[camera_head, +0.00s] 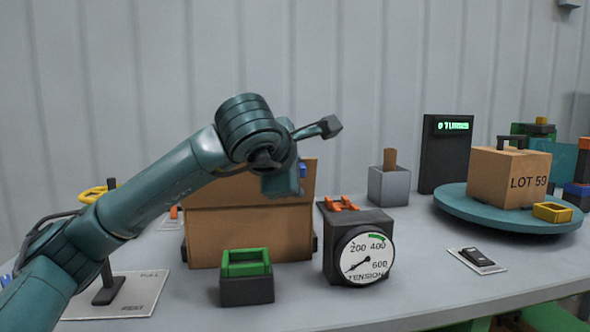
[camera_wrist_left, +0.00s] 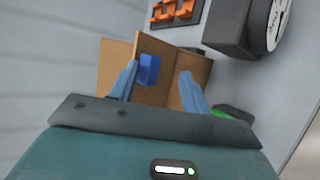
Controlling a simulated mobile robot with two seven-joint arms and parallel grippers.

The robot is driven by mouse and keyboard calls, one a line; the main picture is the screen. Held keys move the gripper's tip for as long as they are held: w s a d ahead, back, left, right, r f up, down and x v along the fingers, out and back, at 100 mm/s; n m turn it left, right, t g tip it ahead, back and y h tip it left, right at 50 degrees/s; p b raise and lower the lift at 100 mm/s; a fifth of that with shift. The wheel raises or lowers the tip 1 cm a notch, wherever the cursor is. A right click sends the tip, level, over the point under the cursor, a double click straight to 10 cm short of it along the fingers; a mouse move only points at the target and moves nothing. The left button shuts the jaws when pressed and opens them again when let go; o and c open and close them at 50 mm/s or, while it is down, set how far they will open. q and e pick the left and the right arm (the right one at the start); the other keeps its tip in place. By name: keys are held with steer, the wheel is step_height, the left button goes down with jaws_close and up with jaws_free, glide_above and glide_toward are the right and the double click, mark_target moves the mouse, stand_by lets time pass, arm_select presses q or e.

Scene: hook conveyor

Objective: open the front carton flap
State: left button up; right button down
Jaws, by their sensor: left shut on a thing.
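The brown carton (camera_head: 235,238) stands on the table left of centre, its plain front wall facing me. A cardboard flap (camera_head: 309,177) rises above its top edge, partly hidden behind my left gripper (camera_head: 283,187). A blue tab on this flap (camera_wrist_left: 149,70) shows between my blue fingers in the left wrist view, and the flap's top edge is near the left finger. My left gripper is shut on the flap, though the fingers hide the exact contact. My right gripper is not in view.
A green-topped block (camera_head: 246,276) stands before the carton, and a tension gauge box (camera_head: 358,245) stands close on its right. Further right are a grey block (camera_head: 388,187), a dark display (camera_head: 447,150) and a turntable (camera_head: 480,212) bearing a LOT 59 box. Table space right of the gauge is fairly clear.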

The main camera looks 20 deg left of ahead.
arm_select(q)
steer(key=v, duration=1.2)
steer(key=shift+a+r+p, duration=0.2)
steer(key=shift+p, duration=0.25)
